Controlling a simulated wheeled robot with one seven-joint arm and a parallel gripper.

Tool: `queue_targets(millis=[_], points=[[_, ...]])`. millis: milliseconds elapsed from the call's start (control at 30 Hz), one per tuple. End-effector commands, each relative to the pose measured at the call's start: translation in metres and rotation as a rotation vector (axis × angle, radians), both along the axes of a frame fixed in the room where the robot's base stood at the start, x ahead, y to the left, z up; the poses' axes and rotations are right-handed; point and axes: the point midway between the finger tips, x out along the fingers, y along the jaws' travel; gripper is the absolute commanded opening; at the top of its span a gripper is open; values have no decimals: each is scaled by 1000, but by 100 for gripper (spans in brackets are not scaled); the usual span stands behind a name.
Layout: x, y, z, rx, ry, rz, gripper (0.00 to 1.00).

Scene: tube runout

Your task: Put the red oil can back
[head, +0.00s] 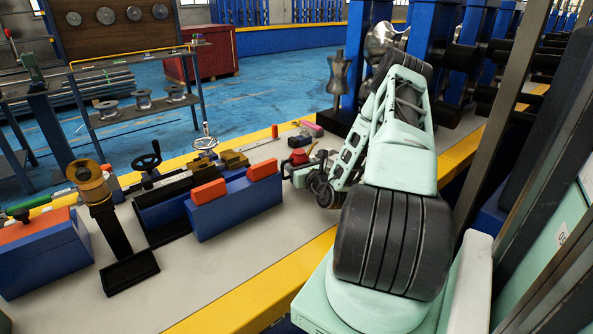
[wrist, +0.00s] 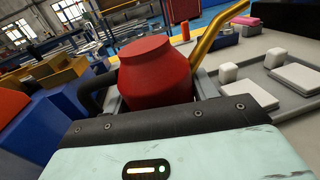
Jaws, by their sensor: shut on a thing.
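The red oil can (head: 299,157) is between the fingers of my gripper (head: 298,172), over the pale bench top in the head view. In the wrist view the can (wrist: 155,75) fills the middle, with a flat-topped red body, a gold spout (wrist: 218,32) rising to the right and a dark handle at its left. My gripper (wrist: 160,98) is shut on the can's body, with a finger on each side. The can's underside is hidden, so I cannot tell whether it touches the bench.
Blue blocks with orange tops (head: 235,205) stand left of the can. A black stand with a brass cylinder (head: 90,182) is farther left. A grey tray with white blocks (wrist: 285,62) lies to the right in the wrist view. A pink block (head: 312,129) lies behind the can.

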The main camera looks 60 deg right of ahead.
Motion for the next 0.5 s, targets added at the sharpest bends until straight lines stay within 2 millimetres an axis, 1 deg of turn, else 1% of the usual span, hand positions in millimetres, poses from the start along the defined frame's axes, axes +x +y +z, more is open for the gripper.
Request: queue_targets(millis=[33,133,500], points=[[0,0,-10,2,0,0,27],[0,0,-22,1,0,-1,27],[0,0,-26,0,-1,0,27]])
